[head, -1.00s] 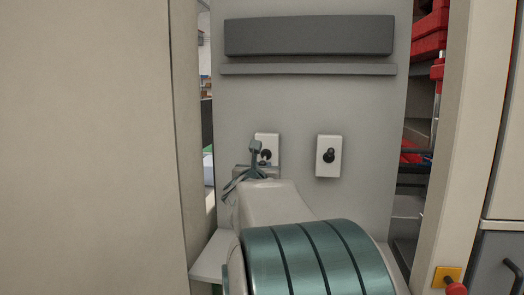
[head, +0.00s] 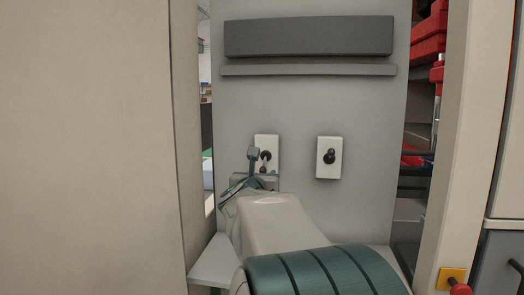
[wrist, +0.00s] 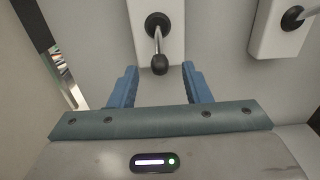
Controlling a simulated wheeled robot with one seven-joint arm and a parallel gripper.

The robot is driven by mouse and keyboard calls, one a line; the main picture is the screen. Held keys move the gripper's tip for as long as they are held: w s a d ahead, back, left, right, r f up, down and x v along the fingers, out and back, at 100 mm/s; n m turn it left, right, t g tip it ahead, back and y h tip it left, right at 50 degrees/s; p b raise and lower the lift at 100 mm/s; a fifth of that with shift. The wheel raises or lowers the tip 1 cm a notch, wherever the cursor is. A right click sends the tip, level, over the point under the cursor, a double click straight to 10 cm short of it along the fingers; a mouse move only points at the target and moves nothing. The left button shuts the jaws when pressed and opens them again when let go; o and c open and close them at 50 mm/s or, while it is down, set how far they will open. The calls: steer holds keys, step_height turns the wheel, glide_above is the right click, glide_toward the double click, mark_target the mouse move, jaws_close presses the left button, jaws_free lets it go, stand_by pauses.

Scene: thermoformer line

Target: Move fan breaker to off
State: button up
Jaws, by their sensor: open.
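The left box (head: 266,142) also shows in the wrist view (wrist: 174,50). Its lever (wrist: 158,46) slants down and outward to a dark ball knob (wrist: 159,65). The right box (head: 329,170) has a lever (head: 329,155) that points outward. My gripper (wrist: 159,84) is open in front of the left box, its blue fingers either side of and below the left knob. No contact shows. In the head view, my gripper (head: 255,168) partly covers the left box.
A dark grey bar (head: 308,36) and a narrow ledge (head: 308,70) cross the panel above the boxes. A beige wall (head: 85,150) stands close on the left. A pale post (head: 455,150) stands on the right, with a red knob on a yellow plate (head: 450,275).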

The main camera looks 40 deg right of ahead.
steer(key=v, duration=0.4)
steer(key=shift+s+a, duration=0.15)
steer(key=shift+a, duration=0.1)
